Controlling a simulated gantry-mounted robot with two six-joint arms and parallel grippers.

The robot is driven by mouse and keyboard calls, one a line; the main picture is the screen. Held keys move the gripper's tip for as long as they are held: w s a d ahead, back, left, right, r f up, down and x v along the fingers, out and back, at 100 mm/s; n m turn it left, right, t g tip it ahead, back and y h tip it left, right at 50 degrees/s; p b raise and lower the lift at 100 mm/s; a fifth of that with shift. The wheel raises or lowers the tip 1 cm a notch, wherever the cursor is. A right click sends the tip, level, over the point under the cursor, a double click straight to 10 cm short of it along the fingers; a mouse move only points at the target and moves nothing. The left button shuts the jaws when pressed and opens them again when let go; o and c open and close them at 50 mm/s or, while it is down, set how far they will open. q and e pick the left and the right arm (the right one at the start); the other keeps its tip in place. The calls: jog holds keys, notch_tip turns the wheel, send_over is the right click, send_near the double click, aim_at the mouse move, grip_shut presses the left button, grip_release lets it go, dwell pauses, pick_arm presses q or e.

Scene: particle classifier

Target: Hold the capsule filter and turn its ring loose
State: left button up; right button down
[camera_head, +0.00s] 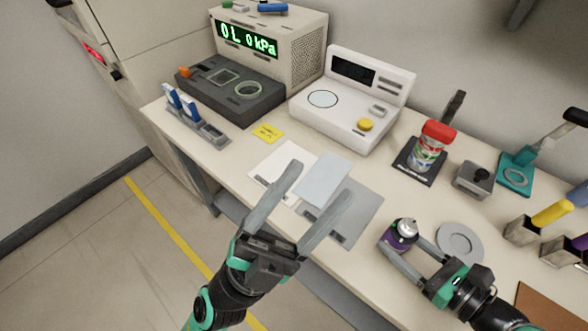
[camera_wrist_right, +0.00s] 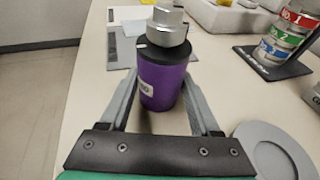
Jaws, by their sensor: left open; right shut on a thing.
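The capsule filter (camera_head: 400,237) is a purple cylinder with a black band and a silver top, standing upright near the table's front edge. In the right wrist view the purple body (camera_wrist_right: 162,88) carries a white label, and the silver ring part (camera_wrist_right: 167,24) sits on top. My right gripper (camera_head: 402,248) is shut on the purple body, one finger on each side. My left gripper (camera_head: 323,182) is open and empty, its fingers spread wide over the front of the table, to the left of the filter.
A round grey dish (camera_head: 460,243) lies just right of the filter. A stack of numbered cans (camera_head: 427,150) stands on a black pad behind. Flat grey and white sheets (camera_head: 360,215) lie under the left gripper. A white scale (camera_head: 340,115) stands at the back.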

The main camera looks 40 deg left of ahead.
pick_arm(q)
jog(key=a+n+y, duration=0.1)
jog(key=n+y, duration=0.1)
jog(key=n, duration=0.1)
jog(key=a+n+y, duration=0.1)
jog(key=n+y, duration=0.1)
jog(key=n, duration=0.1)
jog(key=w+a+n+y, duration=0.1)
jog(key=n+y, duration=0.2)
jog(key=shift+a+f+n+t, duration=0.15)
jog(key=shift+a+n+t, duration=0.15)
jog(key=shift+a+t, duration=0.1)
jog(key=shift+d, duration=0.1)
jog(key=shift+c, duration=0.3)
